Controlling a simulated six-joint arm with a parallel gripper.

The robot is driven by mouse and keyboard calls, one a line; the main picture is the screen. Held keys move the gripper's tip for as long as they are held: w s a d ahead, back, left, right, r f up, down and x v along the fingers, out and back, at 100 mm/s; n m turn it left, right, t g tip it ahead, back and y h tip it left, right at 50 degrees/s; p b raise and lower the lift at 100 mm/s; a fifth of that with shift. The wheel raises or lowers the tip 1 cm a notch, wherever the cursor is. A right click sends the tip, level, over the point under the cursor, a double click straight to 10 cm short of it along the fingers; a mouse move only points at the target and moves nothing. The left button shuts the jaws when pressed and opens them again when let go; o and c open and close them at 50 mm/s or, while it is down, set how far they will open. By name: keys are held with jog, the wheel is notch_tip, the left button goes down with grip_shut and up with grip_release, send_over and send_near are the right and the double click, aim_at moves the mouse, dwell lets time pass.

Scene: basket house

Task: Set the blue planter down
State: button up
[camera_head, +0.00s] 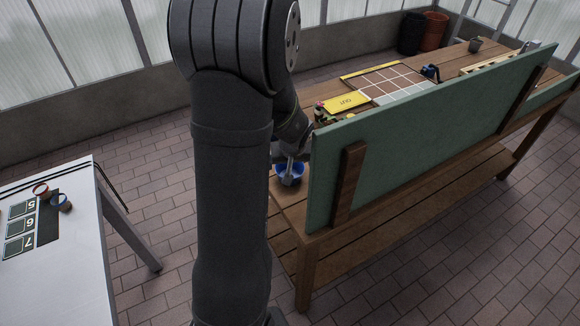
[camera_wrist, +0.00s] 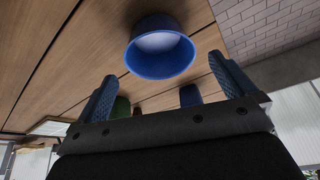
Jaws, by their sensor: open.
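The blue planter (camera_head: 290,176) is a small round pot with a pale inside, at the near left end of the wooden bench. My gripper (camera_head: 288,158) is just above and beside it, partly hidden by my arm. In the wrist view the blue planter (camera_wrist: 160,62) shows against the wooden boards, upper middle. The fingers of my gripper (camera_wrist: 163,86) are spread wide, with the planter beyond their tips and no finger seen closed on it. The planter looks to rest on the boards, but its base is hidden.
A green upright panel (camera_head: 420,130) stands along the bench, close right of the planter. A yellow sign (camera_head: 346,102) and a tiled grid (camera_head: 388,82) lie behind it. A white table (camera_head: 70,280) with numbered squares is at left. Small green (camera_wrist: 121,107) and blue (camera_wrist: 190,96) objects show between the fingers.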

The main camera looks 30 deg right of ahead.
jog(key=v, duration=0.7)
jog(key=shift+f, duration=0.15)
jog(key=x, duration=1.2)
jog(key=shift+f, duration=0.1)
jog(key=shift+r, duration=0.2)
